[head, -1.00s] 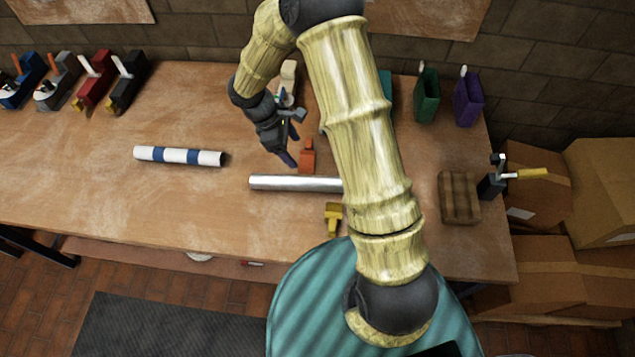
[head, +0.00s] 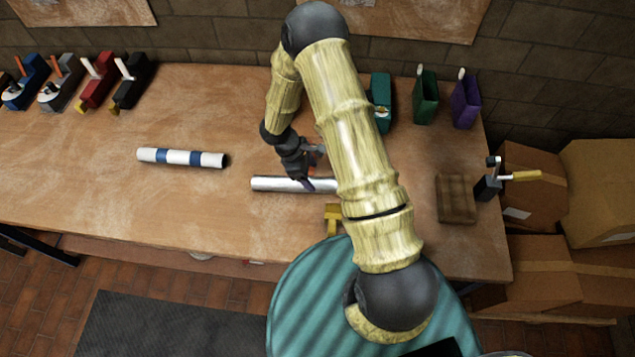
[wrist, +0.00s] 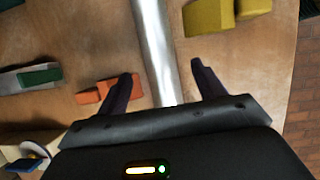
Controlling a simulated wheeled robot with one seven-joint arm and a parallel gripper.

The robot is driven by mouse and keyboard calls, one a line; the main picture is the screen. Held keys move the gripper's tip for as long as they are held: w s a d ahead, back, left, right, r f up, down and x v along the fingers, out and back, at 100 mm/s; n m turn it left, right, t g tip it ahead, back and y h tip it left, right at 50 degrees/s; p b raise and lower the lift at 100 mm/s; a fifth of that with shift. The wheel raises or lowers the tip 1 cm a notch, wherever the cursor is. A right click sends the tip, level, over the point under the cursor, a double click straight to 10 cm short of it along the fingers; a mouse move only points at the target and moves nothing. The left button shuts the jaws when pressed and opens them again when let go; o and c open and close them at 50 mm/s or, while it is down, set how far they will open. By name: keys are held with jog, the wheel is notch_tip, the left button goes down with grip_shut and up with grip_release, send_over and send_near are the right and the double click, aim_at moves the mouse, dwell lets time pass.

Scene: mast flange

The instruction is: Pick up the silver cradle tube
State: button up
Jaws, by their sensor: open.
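The silver cradle tube (head: 275,184) lies on the workbench in the head view, its right part hidden behind my arm. In the wrist view the silver tube (wrist: 153,45) runs down from the top edge into the space between the two fingers. My gripper (head: 309,183) is over the tube in the head view. In the wrist view my gripper (wrist: 163,80) is open, with one finger on each side of the tube and gaps on both sides. I cannot tell how far above the bench the fingertips are.
An orange block (wrist: 108,92) lies close beside the left finger. A yellow block (head: 333,217) stands near the tube's front side. A white-and-blue tube (head: 183,157) lies to the left. A brown block (head: 456,199) and a vise (head: 490,185) are at the right. Bare bench lies at left front.

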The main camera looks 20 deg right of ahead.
aim_at(315, 181)
jog(key=shift+d+f, duration=0.1)
jog(key=shift+f, duration=0.1)
jog(key=shift+a+p+x, duration=0.15)
jog(key=shift+p+x, duration=0.45)
jog(key=shift+x, duration=0.7)
jog(key=shift+a+p+x, duration=0.1)
jog(key=shift+p+x, duration=0.5)
jog(key=shift+x, duration=0.7)
jog(key=shift+w+f, duration=0.1)
jog(key=c, duration=1.3)
notch_tip(315, 181, up, 10)
jog(key=shift+r+b, duration=0.1)
jog(key=shift+b, duration=1.15)
